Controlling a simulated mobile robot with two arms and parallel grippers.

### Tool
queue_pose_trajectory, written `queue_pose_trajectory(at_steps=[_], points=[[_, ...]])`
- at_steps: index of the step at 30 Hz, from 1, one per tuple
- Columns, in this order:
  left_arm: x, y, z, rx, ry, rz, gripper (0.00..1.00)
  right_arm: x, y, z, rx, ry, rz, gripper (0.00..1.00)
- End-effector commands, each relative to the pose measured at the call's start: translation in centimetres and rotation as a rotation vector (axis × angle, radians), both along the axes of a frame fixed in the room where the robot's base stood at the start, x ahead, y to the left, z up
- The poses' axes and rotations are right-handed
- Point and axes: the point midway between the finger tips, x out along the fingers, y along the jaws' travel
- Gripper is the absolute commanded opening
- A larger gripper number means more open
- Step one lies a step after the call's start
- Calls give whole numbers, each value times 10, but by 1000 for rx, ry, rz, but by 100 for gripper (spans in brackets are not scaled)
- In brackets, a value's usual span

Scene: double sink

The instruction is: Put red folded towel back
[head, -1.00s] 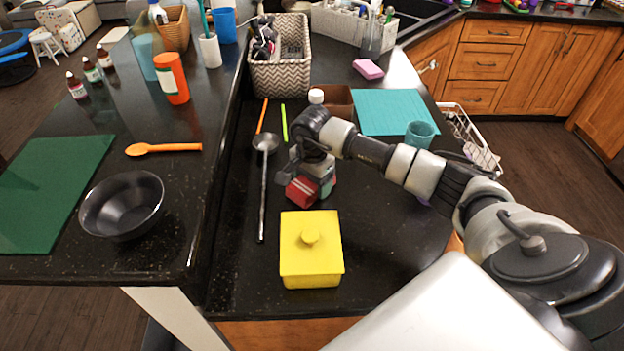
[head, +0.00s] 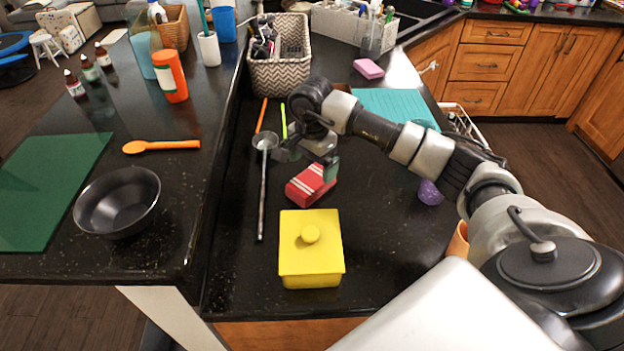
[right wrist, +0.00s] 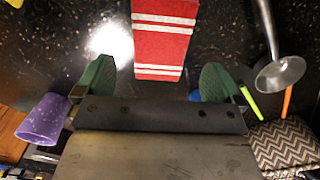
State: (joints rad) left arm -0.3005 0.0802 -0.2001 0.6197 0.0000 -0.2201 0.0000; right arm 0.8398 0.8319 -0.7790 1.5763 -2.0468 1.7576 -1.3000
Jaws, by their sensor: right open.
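The red folded towel (head: 311,184) with white stripes lies on the dark counter, just behind the yellow lidded box (head: 311,250). My right gripper (head: 307,162) is open and empty, above and a little behind the towel. In the right wrist view the towel (right wrist: 164,38) lies beyond the two green fingertips (right wrist: 157,80), roughly centred between them and apart from them. My left gripper is not in view.
A metal ladle (head: 263,185) lies left of the towel. A purple cup (head: 429,193) stands to the right, partly under my arm. A patterned basket (head: 280,72) and teal mat (head: 392,103) are behind. A black bowl (head: 118,203) sits on the left counter. Counter right of the yellow box is clear.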

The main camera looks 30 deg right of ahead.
Motion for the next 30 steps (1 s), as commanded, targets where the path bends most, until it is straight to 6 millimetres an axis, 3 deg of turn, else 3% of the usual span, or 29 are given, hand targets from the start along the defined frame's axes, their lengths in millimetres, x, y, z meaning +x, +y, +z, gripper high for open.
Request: queue_pose_trajectory(at_steps=[6,10,30], points=[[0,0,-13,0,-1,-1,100,0,0,41,-1,-4,0,97],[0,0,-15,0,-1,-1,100,1,0,57,0,-3,-1,97],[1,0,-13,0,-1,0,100,0,0,64,0,1,-1,97]])
